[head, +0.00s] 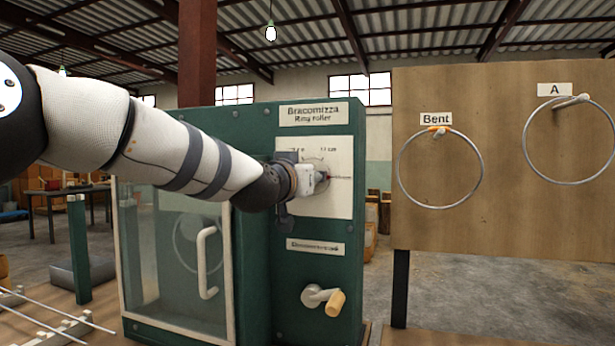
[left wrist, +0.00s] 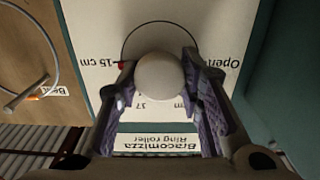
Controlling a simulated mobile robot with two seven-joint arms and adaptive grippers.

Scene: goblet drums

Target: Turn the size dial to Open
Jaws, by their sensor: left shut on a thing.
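The green ring roller (head: 255,200) stands in the middle of the head view. Its size dial, a pale round knob (left wrist: 160,77), sits on a white plate (head: 335,205). My left gripper (head: 322,178) is shut on the knob; in the left wrist view its fingers (left wrist: 160,66) lie on either side of it. That view shows the plate upside down. A red mark (left wrist: 121,66) beside the knob is at the "15 cm" label (left wrist: 98,63). The "Open" label (left wrist: 238,61) is on the opposite side. My gripper hides most of the dial in the head view.
A crank with a wooden handle (head: 335,303) is low on the machine. A glazed door with a white handle (head: 207,262) is on its left. A board (head: 500,210) at right carries rings labelled "Bent" (head: 440,205) and "A" (head: 570,181).

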